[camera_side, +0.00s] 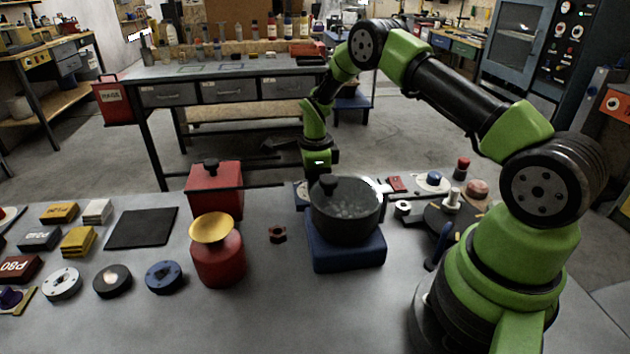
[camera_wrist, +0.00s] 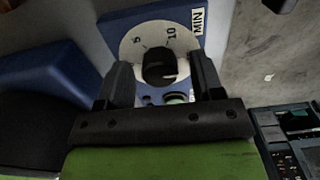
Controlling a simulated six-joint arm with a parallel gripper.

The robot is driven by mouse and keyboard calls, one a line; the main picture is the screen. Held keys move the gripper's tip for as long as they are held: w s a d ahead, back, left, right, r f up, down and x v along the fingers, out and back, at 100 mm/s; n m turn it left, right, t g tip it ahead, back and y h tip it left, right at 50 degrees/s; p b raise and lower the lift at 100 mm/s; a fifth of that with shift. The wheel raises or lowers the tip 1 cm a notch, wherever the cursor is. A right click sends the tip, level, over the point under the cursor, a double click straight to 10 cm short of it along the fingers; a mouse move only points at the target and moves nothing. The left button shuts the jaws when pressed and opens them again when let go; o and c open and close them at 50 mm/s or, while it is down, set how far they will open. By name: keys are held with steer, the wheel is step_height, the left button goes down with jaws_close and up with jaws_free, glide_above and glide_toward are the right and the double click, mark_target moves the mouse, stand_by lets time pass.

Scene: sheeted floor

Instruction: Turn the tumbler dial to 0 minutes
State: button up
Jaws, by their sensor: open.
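The tumbler dial (camera_wrist: 128,45) is a white disc with a black knob (camera_wrist: 158,68) on a blue panel (camera_wrist: 150,17) marked MIN. The numbers 5 and 10 show on its far side; I cannot see a 0 or tell where the knob points. My gripper (camera_wrist: 160,62) is open, with one dark finger on each side of the knob. I cannot tell whether either finger touches it. In the side view, my gripper (camera_side: 319,172) is low behind the dark tumbler drum (camera_side: 345,222), which sits on a blue base (camera_side: 347,257). The drum hides most of the dial panel there.
A red box (camera_side: 214,190) and a red canister (camera_side: 218,262) with a yellow funnel (camera_side: 212,228) stand left of the drum. A brown nut (camera_side: 277,234) lies between. Small parts crowd the bench to the right. A dark mat (camera_side: 142,228) lies empty at left.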

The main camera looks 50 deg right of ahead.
steer(key=shift+c, duration=0.2)
steer(key=c, duration=0.9)
steer(key=shift+n, duration=0.3)
steer(key=n, duration=0.3)
steer(key=shift+n, duration=0.3)
steer(key=n, duration=0.3)
steer(key=shift+n, duration=0.3)
steer(key=n, duration=0.4)
steer(key=shift+n, duration=1.8)
